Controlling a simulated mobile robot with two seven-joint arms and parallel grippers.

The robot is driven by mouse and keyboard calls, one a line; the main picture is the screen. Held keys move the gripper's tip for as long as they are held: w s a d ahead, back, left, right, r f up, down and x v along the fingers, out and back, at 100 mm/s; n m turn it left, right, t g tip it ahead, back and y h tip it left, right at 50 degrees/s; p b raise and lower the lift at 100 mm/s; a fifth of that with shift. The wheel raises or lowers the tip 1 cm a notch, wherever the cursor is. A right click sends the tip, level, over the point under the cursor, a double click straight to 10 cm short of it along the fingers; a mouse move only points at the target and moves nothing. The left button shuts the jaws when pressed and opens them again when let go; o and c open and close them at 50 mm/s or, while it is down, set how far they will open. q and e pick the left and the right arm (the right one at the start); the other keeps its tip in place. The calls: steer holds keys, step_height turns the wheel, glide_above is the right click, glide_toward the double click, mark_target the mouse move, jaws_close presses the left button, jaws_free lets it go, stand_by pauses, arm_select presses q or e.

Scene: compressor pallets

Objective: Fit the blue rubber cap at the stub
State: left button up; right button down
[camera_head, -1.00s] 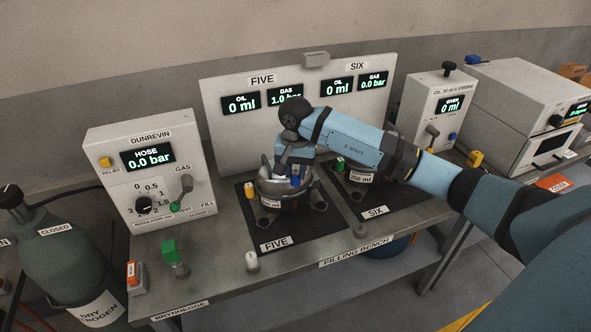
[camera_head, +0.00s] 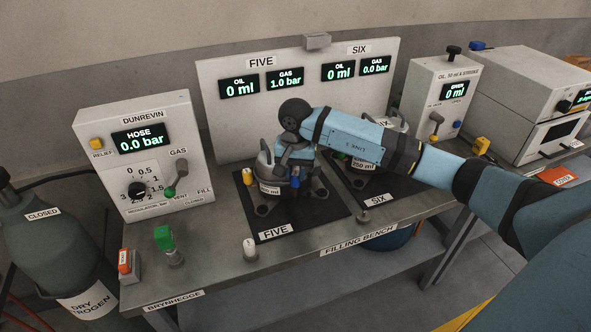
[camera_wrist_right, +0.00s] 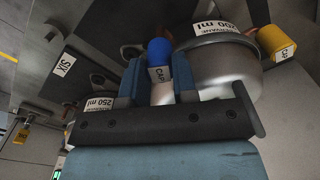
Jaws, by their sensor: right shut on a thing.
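The blue rubber cap (camera_wrist_right: 159,52), labelled CAP, stands between the two fingers of my right gripper (camera_wrist_right: 157,82) in the right wrist view. In the head view the blue cap (camera_head: 295,182) shows small beside the compressor (camera_head: 270,188) on the mat marked FIVE. My right gripper (camera_head: 294,160) is shut on it, at the compressor's right side. A copper-coloured stub (camera_wrist_right: 166,32) shows just behind the cap's top end in the wrist view. I cannot tell whether the cap sits on the stub. A yellow cap (camera_wrist_right: 277,42) is on the compressor's other side. My left gripper is not in view.
A second compressor (camera_head: 392,122) on the mat marked SIX is partly hidden behind my right arm. The gauge panel (camera_head: 225,130) stands close behind. The Dunrevin box (camera_head: 105,165) is at the left. The bench front (camera_head: 215,270) has a green-topped fitting (camera_head: 164,238) and a white-topped one (camera_head: 249,248).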

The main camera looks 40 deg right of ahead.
mark_target(296, 174)
arm_select(q)
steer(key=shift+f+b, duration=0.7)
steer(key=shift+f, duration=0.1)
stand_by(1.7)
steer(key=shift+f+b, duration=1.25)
steer(key=shift+b, duration=0.1)
arm_select(e)
steer(key=shift+f, duration=1.4)
steer(key=c, duration=0.8)
jaws_free()
steer(key=shift+s+r, duration=0.15)
steer(key=shift+s, duration=0.05)
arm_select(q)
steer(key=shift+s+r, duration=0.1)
arm_select(e)
steer(key=shift+w, duration=0.1)
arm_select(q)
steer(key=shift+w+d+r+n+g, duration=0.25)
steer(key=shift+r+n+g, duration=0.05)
arm_select(e)
step_height(296, 174, up, 14)
steer(key=shift+f, duration=0.1)
steer(key=shift+f, duration=0.1)
